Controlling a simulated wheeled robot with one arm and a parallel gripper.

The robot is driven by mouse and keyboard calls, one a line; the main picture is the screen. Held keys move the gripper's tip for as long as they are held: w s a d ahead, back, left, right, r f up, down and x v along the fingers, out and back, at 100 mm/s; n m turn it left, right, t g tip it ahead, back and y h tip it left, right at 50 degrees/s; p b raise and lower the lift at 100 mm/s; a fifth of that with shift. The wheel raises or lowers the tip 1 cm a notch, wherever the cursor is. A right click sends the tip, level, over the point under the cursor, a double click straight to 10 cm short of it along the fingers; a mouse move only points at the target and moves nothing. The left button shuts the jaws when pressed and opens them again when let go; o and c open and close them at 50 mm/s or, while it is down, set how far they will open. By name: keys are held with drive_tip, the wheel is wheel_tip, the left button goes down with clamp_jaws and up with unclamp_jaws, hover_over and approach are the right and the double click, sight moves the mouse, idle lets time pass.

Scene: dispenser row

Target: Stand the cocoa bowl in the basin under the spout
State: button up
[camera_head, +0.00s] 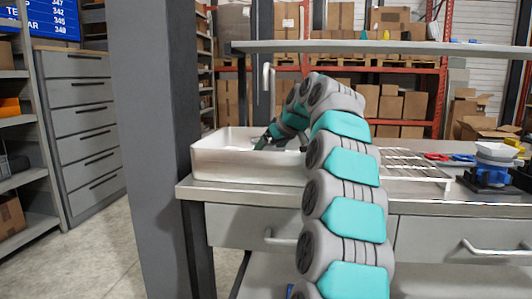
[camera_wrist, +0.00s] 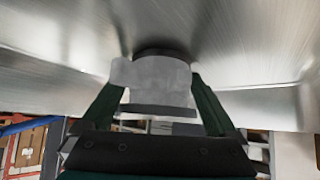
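The basin (camera_head: 245,168) is a pale metal tub at the left end of the counter. The spout (camera_head: 268,74) is a light grey tap that hangs above and behind it. My gripper (camera_head: 264,143) reaches down inside the basin, partly hidden by the wall. In the wrist view, the dark green fingers of my gripper (camera_wrist: 157,90) stand on both sides of a grey-white faceted bowl (camera_wrist: 150,75) and appear to touch it. A dark shadow lies beside the bowl on the basin's shiny metal (camera_wrist: 250,45). Whether it rests on the floor is unclear.
A dark post (camera_head: 150,150) stands left of the basin. A wire rack (camera_head: 410,165) lies to the right. Farther right, a white dish (camera_head: 497,150) sits on a blue and black stand. A shelf (camera_head: 400,47) runs above the counter.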

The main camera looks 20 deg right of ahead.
drive_tip(key=shift+o, duration=0.2)
drive_tip(key=shift+r, duration=0.15)
drive_tip(key=shift+s+d+r, duration=0.1)
drive_tip(key=shift+s+r, duration=0.15)
drive_tip(key=v, duration=1.1)
drive_tip(key=shift+s, duration=0.1)
idle(0.5)
